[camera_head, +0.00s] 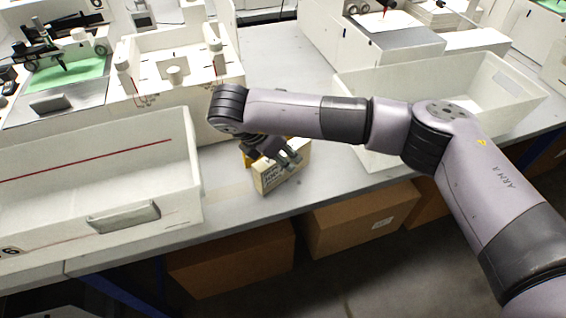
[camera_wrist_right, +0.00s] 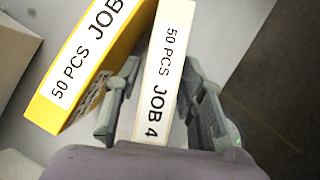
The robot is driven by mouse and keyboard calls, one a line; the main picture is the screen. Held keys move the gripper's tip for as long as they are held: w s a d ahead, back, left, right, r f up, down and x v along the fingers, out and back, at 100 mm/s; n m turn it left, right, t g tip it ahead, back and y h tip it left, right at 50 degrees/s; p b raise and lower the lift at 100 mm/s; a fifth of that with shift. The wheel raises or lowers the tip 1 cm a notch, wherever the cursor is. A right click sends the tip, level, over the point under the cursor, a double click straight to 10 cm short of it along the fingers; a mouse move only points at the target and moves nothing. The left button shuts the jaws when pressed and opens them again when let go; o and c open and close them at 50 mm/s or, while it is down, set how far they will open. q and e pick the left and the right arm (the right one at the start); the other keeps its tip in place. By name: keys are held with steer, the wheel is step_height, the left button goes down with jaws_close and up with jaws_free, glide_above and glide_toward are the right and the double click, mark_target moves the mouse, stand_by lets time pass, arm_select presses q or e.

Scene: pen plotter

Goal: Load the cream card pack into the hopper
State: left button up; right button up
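The cream card pack (camera_head: 282,171) stands on the grey table near its front edge, with a "JOB" label facing front. In the right wrist view, the cream pack (camera_wrist_right: 165,70) reads "50 PCS JOB 4". My right gripper (camera_head: 279,156) reaches down over it. In the right wrist view its fingers (camera_wrist_right: 162,100) stand on either side of the pack, with narrow gaps showing, so it looks open around it. I cannot be sure about contact at the tips. I cannot tell which part is the hopper. My left gripper is not in view.
A yellow card pack (camera_wrist_right: 100,50) stands close beside the cream one. White bins stand left (camera_head: 150,155) and right (camera_head: 440,90). A white machine with posts (camera_head: 180,70) and a plotter with a green sheet (camera_head: 65,75) stand behind. Cardboard boxes (camera_head: 235,262) sit below the table.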

steer(key=shift+c, duration=0.4)
jaws_close()
steer(key=shift+r, duration=0.1)
steer(key=shift+r+p, duration=0.55)
step_height(320, 180, up, 19)
steer(key=b, duration=0.1)
